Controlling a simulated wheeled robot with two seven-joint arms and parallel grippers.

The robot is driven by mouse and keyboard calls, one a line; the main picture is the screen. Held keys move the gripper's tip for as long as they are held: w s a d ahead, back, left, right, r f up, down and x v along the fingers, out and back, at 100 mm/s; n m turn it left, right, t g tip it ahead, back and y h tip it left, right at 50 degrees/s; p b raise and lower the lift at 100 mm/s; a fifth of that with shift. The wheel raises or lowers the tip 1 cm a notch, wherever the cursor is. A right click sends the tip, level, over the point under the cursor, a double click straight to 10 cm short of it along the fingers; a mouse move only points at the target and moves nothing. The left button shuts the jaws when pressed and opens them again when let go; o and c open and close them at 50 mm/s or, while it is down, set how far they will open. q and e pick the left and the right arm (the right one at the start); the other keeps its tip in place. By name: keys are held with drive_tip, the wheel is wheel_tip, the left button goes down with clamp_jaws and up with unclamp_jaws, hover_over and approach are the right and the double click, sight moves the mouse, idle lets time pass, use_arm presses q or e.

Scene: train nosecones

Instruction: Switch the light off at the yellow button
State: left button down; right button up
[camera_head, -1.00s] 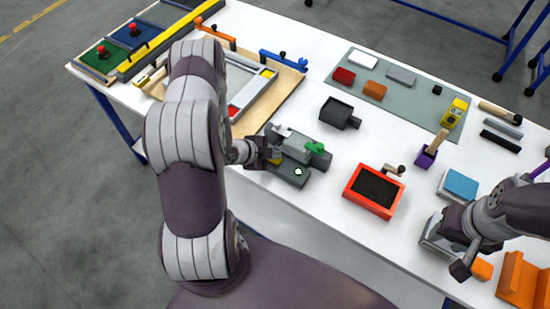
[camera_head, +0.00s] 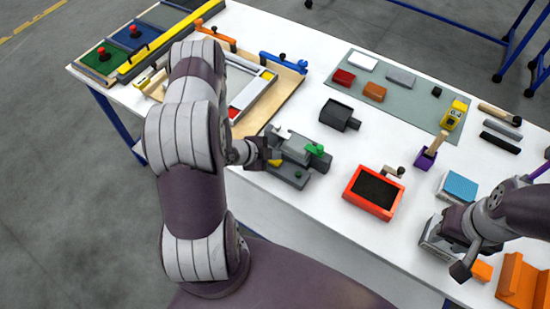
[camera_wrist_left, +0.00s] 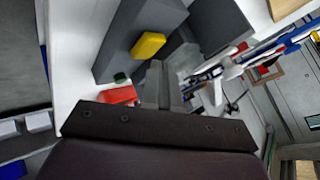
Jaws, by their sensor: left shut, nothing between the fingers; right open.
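A dark grey device (camera_head: 297,150) with a green knob (camera_head: 315,149) stands on the white table near its front edge. Its yellow button (camera_head: 275,162) shows beside my left gripper (camera_head: 268,153). In the left wrist view the yellow button (camera_wrist_left: 148,46) sits on a grey block, just left of the shut, empty fingers of my left gripper (camera_wrist_left: 158,70). The fingers appear apart from the button. The light spot on the device's front block is no longer bright white. My right gripper (camera_head: 466,258) is open at the lower right, partly hidden by its arm.
A red-framed dark tray (camera_head: 373,193) lies right of the device, and a dark box (camera_head: 338,114) behind it. A wooden tray (camera_head: 287,88) lies behind on the left. Blocks lie on a grey-green mat (camera_head: 407,103). Clear table separates the device from the red-framed tray.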

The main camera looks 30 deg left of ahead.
sight(273, 162)
use_arm(q)
drive_tip(key=shift+r, duration=0.3)
wheel_tip(273, 162, up, 6)
drive_tip(key=p, duration=0.5)
idle(0.8)
